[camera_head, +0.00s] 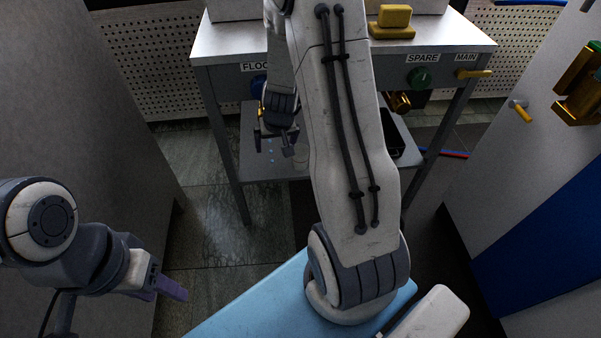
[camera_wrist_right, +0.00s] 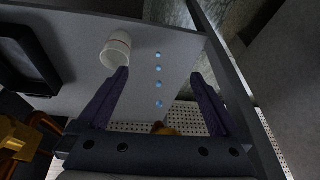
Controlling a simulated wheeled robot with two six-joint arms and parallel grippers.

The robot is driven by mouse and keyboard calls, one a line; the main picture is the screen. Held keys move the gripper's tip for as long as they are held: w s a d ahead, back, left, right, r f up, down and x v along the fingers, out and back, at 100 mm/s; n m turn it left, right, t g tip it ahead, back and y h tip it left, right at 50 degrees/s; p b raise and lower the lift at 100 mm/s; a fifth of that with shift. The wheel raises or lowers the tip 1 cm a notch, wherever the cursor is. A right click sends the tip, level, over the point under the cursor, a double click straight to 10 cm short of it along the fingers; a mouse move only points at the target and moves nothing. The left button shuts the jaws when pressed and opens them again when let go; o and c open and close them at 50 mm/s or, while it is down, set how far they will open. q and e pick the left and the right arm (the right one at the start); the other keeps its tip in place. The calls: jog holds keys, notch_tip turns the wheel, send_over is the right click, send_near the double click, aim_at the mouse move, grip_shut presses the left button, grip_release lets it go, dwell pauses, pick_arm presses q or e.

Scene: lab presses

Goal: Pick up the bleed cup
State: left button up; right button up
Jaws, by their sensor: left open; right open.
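The bleed cup, a small white cup (camera_wrist_right: 115,50) with a thin reddish line near its rim, is on the grey lower shelf (camera_wrist_right: 183,45) in the right wrist view. My right gripper (camera_wrist_right: 160,78) is open and empty. The cup lies beyond the tip of its left-hand finger, outside the gap between the fingers. In the head view my right gripper (camera_head: 277,138) hangs over the lower shelf below the bench top, and my right arm hides much of that area. My left gripper (camera_head: 172,288) is at the lower left, open, away from the bench.
A row of blue dots (camera_wrist_right: 159,69) marks the shelf beside the cup. A black tray (camera_wrist_right: 28,60) lies farther left, with brass fittings (camera_wrist_right: 25,138) near it. The bench top (camera_head: 450,35) overhangs the shelf, and a bench leg (camera_head: 226,150) stands left of my right gripper.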

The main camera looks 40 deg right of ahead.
jog(key=m+h, duration=0.1)
jog(key=m, duration=0.1)
send_over(300, 153)
jog(key=s+a, duration=0.2)
notch_tip(300, 153, down, 5)
jog(key=b+x, duration=0.1)
jog(key=x, duration=0.1)
jog(key=b+x, duration=0.1)
jog(key=x, duration=0.1)
jog(key=b+x, duration=0.1)
jog(key=x, duration=0.1)
jog(key=shift+s+d, duration=0.2)
jog(key=shift+d, duration=0.1)
jog(key=b+x, duration=0.2)
jog(key=x, duration=0.1)
jog(key=b+x, duration=0.1)
jog(key=x, duration=0.1)
jog(key=shift+s+d+f, duration=0.15)
jog(key=shift+s, duration=0.1)
pick_arm(q)
notch_tip(300, 153, down, 8)
jog(key=shift+r, duration=0.2)
pick_arm(e)
jog(key=c, duration=1.3)
